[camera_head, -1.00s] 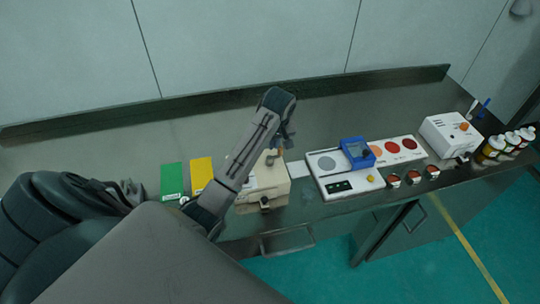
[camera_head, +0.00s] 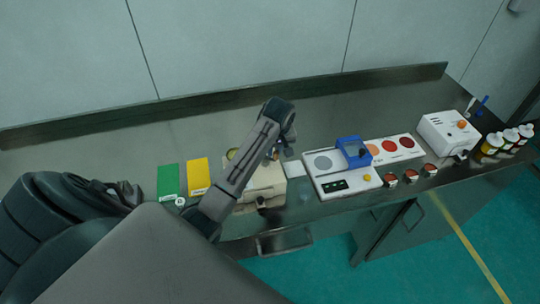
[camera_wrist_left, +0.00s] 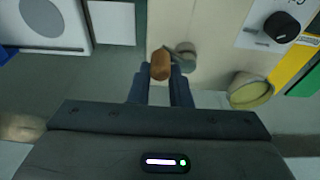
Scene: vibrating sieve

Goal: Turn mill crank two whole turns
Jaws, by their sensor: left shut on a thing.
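The mill is a beige box (camera_head: 268,188) on the bench, partly covered by my left arm in the head view. It fills the upper middle of the left wrist view (camera_wrist_left: 213,25). Its crank has an orange-brown handle (camera_wrist_left: 160,64) beside a grey round hub (camera_wrist_left: 186,56). My left gripper (camera_wrist_left: 160,85) is shut on this handle, with its two dark fingers either side of it. In the head view my left gripper (camera_head: 285,148) is at the far right side of the mill, where the handle is hard to make out. My right gripper is in neither view.
A yellow round cup (camera_wrist_left: 250,91) sits beside the mill. Green (camera_head: 168,181) and yellow (camera_head: 199,176) cards lie to its left. A white sieve panel (camera_head: 345,181) with a blue frame (camera_head: 354,152) stands right. A white box (camera_head: 448,133) and bottles are farther right.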

